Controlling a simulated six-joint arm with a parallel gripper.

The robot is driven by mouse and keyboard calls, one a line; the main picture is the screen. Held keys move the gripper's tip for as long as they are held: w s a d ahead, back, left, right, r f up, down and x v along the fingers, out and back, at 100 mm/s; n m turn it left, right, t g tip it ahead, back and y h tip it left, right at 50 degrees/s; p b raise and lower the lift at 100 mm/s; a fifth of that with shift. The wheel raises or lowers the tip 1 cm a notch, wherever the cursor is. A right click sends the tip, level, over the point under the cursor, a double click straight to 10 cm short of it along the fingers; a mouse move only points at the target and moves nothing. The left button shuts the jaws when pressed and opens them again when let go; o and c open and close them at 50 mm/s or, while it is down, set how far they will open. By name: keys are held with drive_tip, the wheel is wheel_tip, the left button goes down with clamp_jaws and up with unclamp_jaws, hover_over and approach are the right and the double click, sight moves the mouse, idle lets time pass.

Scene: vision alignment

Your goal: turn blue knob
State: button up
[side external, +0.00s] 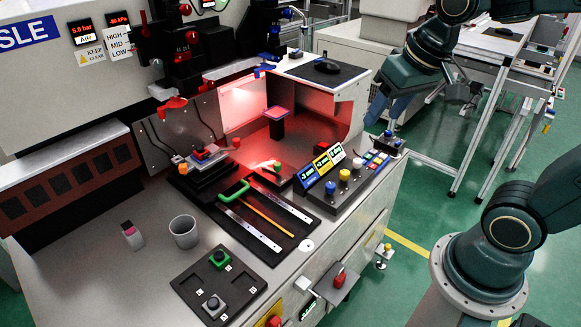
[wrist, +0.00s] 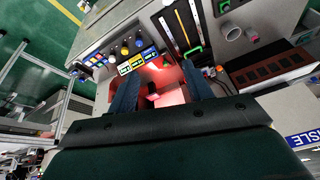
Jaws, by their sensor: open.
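The blue knob (side external: 331,187) is the front-left of three round knobs on a dark sloped control box in the side external view. A yellow knob (side external: 344,174) and a white knob (side external: 357,162) stand in a row beside it. The blue knob also shows in the wrist view (wrist: 138,42), near the top, beyond my fingertips. My gripper (wrist: 158,72) is open, with nothing between its two dark blue fingers. In the side external view it hangs in the air at upper right, well apart from the control box.
Blue, yellow and white displays (side external: 321,168) stand behind the knobs. Small coloured buttons (side external: 376,160) lie right of them. A black tray (side external: 262,218) with a green handle and strips lies to the left. A grey cup (side external: 184,232) stands farther left. A lit red recess is behind.

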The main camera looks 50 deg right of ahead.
drive_tip(key=w+d+f+m+g, duration=0.2)
drive_tip(key=w+d+f+m, duration=0.4)
drive_tip(key=w, duration=0.5)
drive_tip(key=m+g, duration=0.2)
drive_tip(key=m, duration=0.3)
hover_over(331, 185)
wheel_tip(331, 185, down, 15)
drive_tip(key=shift+w+d+f, duration=0.1)
drive_tip(key=shift+f, duration=0.3)
drive_tip(key=shift+f, duration=0.1)
drive_tip(key=shift+f, duration=6.75)
drive_tip(key=c, duration=1)
